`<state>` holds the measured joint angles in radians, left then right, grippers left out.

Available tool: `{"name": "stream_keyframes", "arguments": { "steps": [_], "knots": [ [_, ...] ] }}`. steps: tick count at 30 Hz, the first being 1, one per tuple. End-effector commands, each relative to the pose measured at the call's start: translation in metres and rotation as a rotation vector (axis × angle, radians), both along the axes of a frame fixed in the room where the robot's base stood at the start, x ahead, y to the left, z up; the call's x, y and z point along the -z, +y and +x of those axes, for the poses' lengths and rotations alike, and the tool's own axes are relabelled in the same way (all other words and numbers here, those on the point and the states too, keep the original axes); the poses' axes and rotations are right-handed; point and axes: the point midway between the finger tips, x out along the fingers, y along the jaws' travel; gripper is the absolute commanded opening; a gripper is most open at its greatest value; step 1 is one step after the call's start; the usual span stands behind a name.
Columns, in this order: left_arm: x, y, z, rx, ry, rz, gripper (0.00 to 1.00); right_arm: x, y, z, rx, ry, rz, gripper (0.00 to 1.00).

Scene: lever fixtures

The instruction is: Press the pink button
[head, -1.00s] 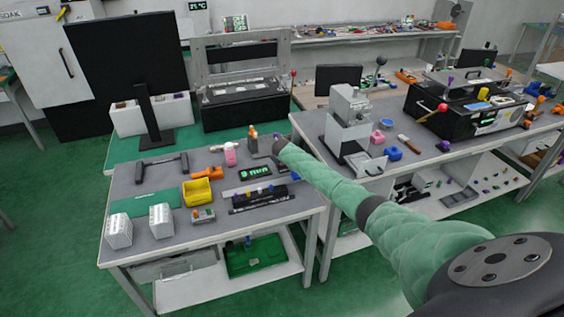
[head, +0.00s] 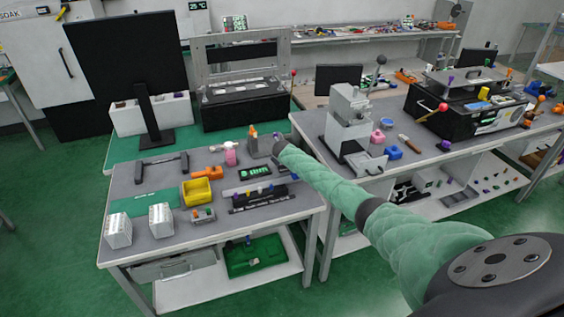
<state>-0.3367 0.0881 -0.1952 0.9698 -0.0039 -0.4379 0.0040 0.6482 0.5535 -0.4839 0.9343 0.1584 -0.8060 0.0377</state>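My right arm reaches in from the right across the near workbench (head: 150,187). Its dark end, with my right gripper (head: 277,142), is at the bench's right back part, beside a small grey box (head: 260,147). The fingers are too small and too hidden to show whether they are open or shut. I cannot make out a pink button for sure. A pink bottle-like thing (head: 231,153) stands on the bench left of the gripper, apart from it. A pink ring-like piece (head: 377,137) lies on the right bench. My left gripper is not in view.
On the near bench are a yellow bin (head: 197,192), an orange tool (head: 208,173), a small green-lit display (head: 256,171), a dark rail (head: 258,197) and two white boxes (head: 119,231). A monitor (head: 128,62) stands behind. The right bench holds a grey press (head: 350,120).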

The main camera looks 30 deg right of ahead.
Motion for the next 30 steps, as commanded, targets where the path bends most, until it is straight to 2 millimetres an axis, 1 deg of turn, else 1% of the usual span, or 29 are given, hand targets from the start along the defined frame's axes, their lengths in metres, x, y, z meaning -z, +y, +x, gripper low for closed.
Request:
{"name": "stream_keyframes", "arguments": {
  "steps": [3, 6, 10, 30],
  "knots": [
    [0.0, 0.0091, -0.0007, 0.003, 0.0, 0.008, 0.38, -0.0004, -0.0002, 0.0, 0.0, 0.0, 0.0, 0.0],
    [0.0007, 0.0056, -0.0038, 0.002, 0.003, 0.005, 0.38, -0.0001, -0.0003, -0.0001, 0.0, 0.0, 0.0, 0.0],
    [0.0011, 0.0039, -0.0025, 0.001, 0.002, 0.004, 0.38, 0.0008, -0.0002, 0.0, 0.0, 0.0, 0.0, 0.0],
    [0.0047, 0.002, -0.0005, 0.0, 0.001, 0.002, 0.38, 0.0075, -0.0004, -0.0002, 0.001, 0.001, 0.0, 0.0]
  ]
}}
